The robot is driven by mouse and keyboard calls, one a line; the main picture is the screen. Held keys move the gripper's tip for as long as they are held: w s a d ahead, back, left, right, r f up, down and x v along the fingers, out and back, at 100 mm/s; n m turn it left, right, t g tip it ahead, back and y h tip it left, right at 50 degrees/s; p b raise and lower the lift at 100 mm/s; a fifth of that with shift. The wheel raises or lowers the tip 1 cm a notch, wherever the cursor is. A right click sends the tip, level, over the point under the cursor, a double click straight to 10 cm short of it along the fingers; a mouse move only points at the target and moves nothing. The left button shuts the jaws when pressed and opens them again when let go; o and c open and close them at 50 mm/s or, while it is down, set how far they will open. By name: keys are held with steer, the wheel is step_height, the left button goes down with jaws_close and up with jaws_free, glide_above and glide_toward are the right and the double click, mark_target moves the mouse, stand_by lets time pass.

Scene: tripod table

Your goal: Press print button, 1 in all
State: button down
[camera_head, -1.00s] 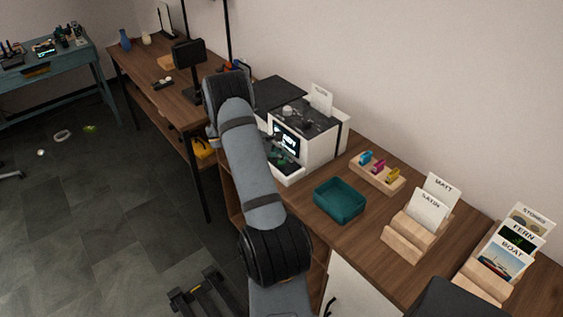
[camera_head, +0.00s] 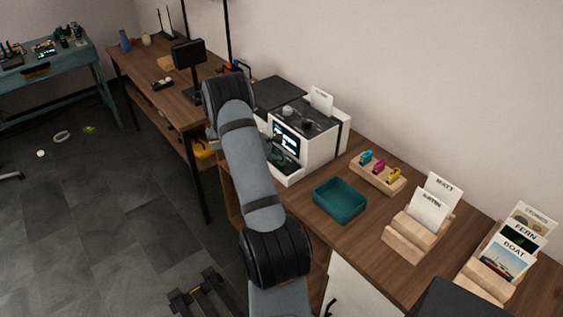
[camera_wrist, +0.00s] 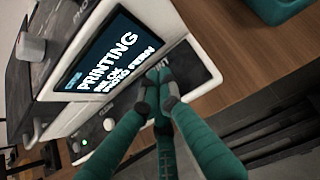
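The printer (camera_head: 318,142) stands on the wooden counter, white with a dark top and a sheet standing at its back. In the wrist view the printer's screen (camera_wrist: 103,56) is lit and reads "PRINTING" with smaller lines under it. The fingers hold nothing that I can see. Whether the tips touch the panel cannot be told.
A teal tray (camera_head: 341,187), a wooden holder with coloured cartridges (camera_head: 377,172), a card stand labelled MATT (camera_head: 428,212) and a stand of picture cards (camera_head: 507,250) stand to the right of the printer. A dark monitor (camera_head: 188,56) stands on the left desk.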

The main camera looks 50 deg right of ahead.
mark_target(281, 164)
steer(key=shift+r, duration=0.1)
steer(key=shift+r+p, duration=0.65)
steer(key=shift+r, duration=0.1)
step_height(281, 164, up, 5)
steer(key=p, duration=0.4)
steer(key=shift+s, duration=0.1)
stand_by(0.8)
